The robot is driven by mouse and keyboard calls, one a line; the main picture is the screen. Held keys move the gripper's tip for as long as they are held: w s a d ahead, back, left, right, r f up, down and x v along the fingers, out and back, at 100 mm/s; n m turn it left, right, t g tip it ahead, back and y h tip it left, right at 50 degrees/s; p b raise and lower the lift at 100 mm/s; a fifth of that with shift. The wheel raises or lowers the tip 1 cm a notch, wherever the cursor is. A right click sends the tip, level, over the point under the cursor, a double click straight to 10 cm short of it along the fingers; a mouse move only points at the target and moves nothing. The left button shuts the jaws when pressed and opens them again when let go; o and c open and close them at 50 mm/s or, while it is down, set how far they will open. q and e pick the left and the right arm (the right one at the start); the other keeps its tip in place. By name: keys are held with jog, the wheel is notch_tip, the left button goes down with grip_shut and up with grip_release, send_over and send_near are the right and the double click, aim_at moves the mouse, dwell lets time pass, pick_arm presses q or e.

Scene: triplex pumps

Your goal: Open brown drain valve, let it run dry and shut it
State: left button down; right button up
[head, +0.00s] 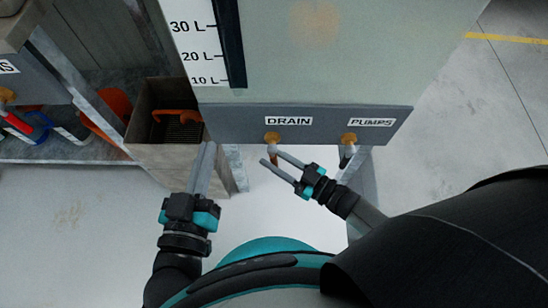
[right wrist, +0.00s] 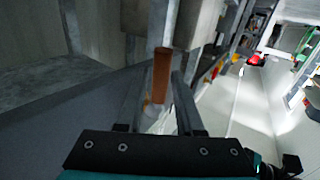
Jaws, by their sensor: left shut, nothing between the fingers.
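The drain valve (head: 272,137) sits under the DRAIN label on the grey panel below the tank. Its brown handle (right wrist: 161,75) shows in the right wrist view, between the fingers of my right gripper (right wrist: 158,88). In the head view my right gripper (head: 271,157) is open just below the valve. Its fingers stand apart, and I cannot tell whether either touches the handle. My left gripper (head: 207,145) is shut and empty, in front of the metal drain box. The valve's outlet is mostly hidden by the right gripper.
A second valve (head: 349,138) sits under the PUMPS label to the right. A metal box (head: 160,158) with an orange-handled item stands left of the panel. The tank's level scale (head: 195,45) shows 10 L to 30 L marks. The floor at right is clear.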

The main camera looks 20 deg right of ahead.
jog(key=shift+w+a, duration=0.1)
jog(key=shift+w, duration=0.05)
grip_shut()
dwell(1.4)
